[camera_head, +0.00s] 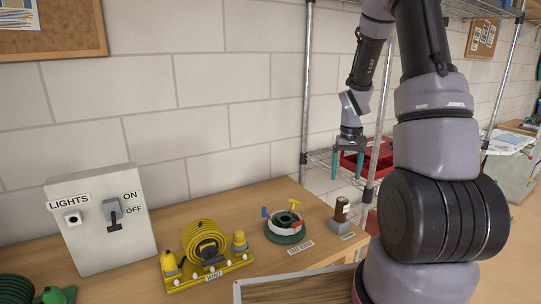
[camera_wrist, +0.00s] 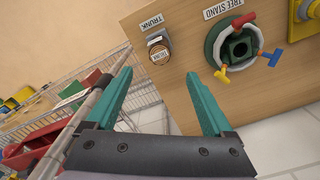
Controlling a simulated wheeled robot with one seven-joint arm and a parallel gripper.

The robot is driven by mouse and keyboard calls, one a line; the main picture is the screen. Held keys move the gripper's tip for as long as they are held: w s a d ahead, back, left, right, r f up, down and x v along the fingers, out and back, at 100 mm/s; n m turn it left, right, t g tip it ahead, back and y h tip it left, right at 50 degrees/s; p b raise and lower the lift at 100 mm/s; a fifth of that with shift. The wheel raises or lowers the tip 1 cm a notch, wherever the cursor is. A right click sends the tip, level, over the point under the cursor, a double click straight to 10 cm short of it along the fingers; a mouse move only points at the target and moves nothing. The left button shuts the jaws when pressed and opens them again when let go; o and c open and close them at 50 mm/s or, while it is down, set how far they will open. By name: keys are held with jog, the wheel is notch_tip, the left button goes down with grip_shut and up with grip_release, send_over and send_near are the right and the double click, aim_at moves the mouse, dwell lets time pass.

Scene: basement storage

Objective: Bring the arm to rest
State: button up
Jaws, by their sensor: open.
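My gripper (camera_head: 347,164) hangs down from my raised arm, above and behind the right end of the wooden table. Its two teal fingers are apart with nothing between them. In the wrist view my gripper (camera_wrist: 165,95) is also open and empty, with the table edge (camera_wrist: 150,60) beyond the fingertips. The gripper touches nothing that I can see.
On the table (camera_head: 278,199) stand a light switch box (camera_head: 103,221), a yellow cable reel (camera_head: 204,242), a green tree stand (camera_head: 285,227) and a small brown trunk piece (camera_head: 341,210). A wire shelf with red bins (camera_head: 378,158) stands close to the gripper.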

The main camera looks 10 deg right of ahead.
jog(key=s+a+r+m+t, duration=0.1)
jog(key=s+a+r+t, duration=0.15)
jog(key=r, duration=0.65)
jog(key=s+a+r+t, duration=0.1)
jog(key=s+a+r, duration=0.25)
jog(key=r, duration=0.65)
jog(key=s+a+r+t+y, duration=0.1)
jog(key=s+a+r+t, duration=0.1)
jog(key=s+r, duration=0.3)
jog(key=s+a+r+m+t+y, duration=0.1)
jog(key=s+a+r, duration=0.4)
jog(key=s, duration=0.3)
jog(key=shift+s+a+r+t, duration=0.2)
jog(key=shift+s+t, duration=0.15)
